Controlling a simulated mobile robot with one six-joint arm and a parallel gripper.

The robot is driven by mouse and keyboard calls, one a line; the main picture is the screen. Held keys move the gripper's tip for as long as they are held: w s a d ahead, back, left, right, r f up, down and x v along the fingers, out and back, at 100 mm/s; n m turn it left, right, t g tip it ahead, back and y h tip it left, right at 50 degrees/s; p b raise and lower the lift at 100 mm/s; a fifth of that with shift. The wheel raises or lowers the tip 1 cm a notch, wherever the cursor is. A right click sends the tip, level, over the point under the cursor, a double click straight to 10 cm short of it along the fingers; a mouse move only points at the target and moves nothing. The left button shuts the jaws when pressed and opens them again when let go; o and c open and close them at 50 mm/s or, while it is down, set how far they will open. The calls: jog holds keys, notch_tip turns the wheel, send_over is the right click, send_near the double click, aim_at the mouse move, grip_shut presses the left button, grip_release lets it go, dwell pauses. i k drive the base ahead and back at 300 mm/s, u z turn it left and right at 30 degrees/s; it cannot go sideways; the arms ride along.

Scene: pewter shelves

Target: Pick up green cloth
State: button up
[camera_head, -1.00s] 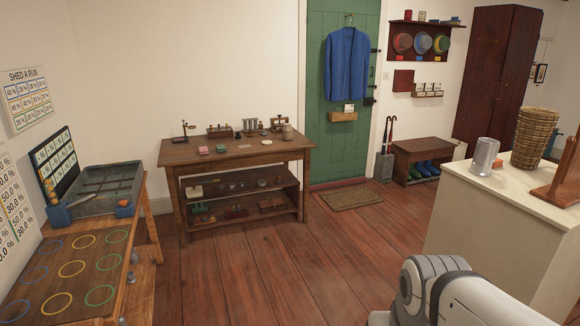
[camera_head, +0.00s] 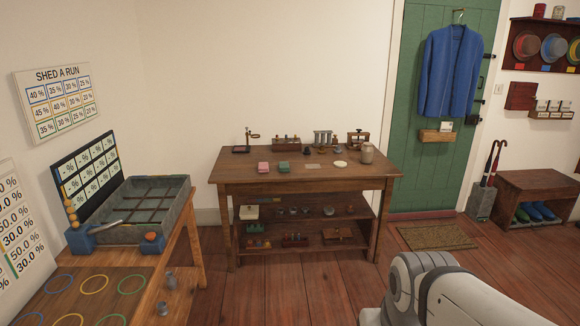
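A small green block-like item (camera_head: 283,166), possibly the folded green cloth, lies on top of the dark wooden table (camera_head: 232,178) in the middle of the view. A similar pink item (camera_head: 263,167) lies just left of it, apart from it. Part of my white and grey arm shows at the lower right, well short of the table. My gripper is outside the view, so its fingers cannot be seen.
Small instruments and a jar (camera_head: 367,153) stand along the table top. Its lower shelves hold several small items. A workbench with a grey tray (camera_head: 120,233) is at left. A doormat (camera_head: 436,236) and wooden bench (camera_head: 540,182) are at right. The floor before the table is clear.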

aim_at(284, 167)
jog(key=u, duration=0.3)
jog(key=i, duration=4.2)
jog(key=z, duration=0.15)
